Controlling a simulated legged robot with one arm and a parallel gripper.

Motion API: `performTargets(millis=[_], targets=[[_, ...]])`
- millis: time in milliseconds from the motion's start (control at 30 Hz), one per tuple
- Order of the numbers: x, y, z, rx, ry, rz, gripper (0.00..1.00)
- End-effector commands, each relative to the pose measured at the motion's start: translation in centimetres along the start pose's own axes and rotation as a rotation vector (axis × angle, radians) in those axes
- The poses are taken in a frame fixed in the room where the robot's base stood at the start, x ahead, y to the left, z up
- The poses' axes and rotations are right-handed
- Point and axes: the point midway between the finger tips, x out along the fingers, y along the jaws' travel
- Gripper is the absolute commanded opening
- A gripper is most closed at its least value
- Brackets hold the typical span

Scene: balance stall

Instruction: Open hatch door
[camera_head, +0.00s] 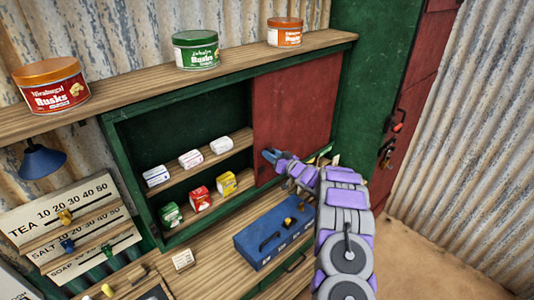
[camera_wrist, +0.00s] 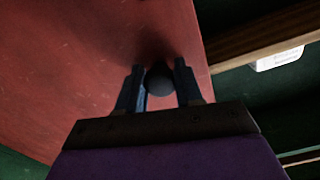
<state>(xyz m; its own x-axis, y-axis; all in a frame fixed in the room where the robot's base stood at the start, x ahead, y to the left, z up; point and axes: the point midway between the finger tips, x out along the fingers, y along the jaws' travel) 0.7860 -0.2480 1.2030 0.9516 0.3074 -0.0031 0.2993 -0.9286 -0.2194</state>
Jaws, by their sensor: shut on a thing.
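The hatch door is a red sliding panel (camera_head: 294,113) in a green-framed cupboard, covering its right part; the left part stands open on shelves. My gripper (camera_head: 271,156) is at the panel's lower left edge. In the wrist view the red panel (camera_wrist: 95,70) fills the left and middle, and my gripper (camera_wrist: 160,82) has its two fingers on either side of a dark round knob (camera_wrist: 160,80) near the panel's edge. The gripper is shut on this knob. In the head view the knob is hidden by the gripper.
Small boxes (camera_head: 200,198) stand on the shelves (camera_head: 188,178). A blue box (camera_head: 274,240) with a dark handle sits on the wooden counter below my arm. Tins (camera_head: 195,52) stand on the top ledge. A red door (camera_head: 408,100) with a lock is at the right.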

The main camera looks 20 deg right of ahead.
Motion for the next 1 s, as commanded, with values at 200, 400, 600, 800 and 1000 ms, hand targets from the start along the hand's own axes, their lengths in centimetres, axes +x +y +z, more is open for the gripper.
performTargets(millis=[200, 400, 600, 800, 1000], targets=[[-0.02, 0.7, 0.37, 0.003, -0.006, 0.0, 0.0], [-0.02, 0.62, 0.43, 0.004, -0.007, 0.001, 0.0], [-0.01, 0.43, 0.35, 0.001, -0.006, 0.001, 0.47], [-0.15, 0.46, -0.07, -0.001, 0.0, -0.001, 0.61], [-0.21, 0.46, -0.21, -0.002, 0.002, -0.001, 0.61]])
